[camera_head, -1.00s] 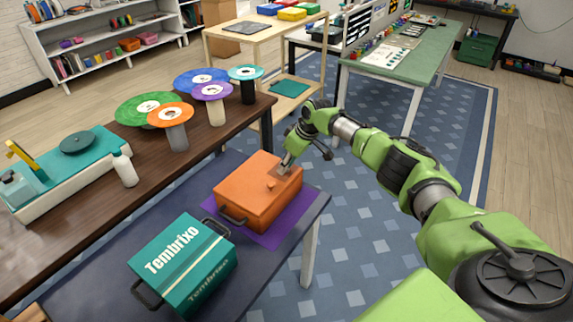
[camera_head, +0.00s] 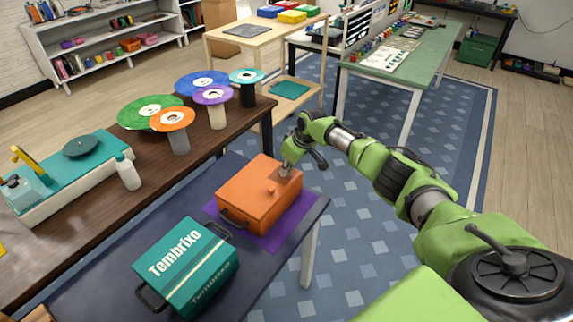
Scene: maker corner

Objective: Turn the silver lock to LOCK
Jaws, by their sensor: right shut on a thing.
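An orange box (camera_head: 247,203) with a dark front handle sits on a purple mat (camera_head: 270,240) on the dark blue table. A small orange knob stands on its lid. The silver lock (camera_head: 284,171) is on the lid near the back right corner, small and mostly hidden by my gripper. My right gripper (camera_head: 286,165) points down at that corner and is shut on the silver lock. I cannot read any lock marking from here. My left gripper is not in view.
A teal Tembrixo box (camera_head: 186,267) stands just left of the orange box. Round colored discs on posts, such as the green one (camera_head: 142,112), and a teal-topped machine (camera_head: 75,170) stand on the brown table behind.

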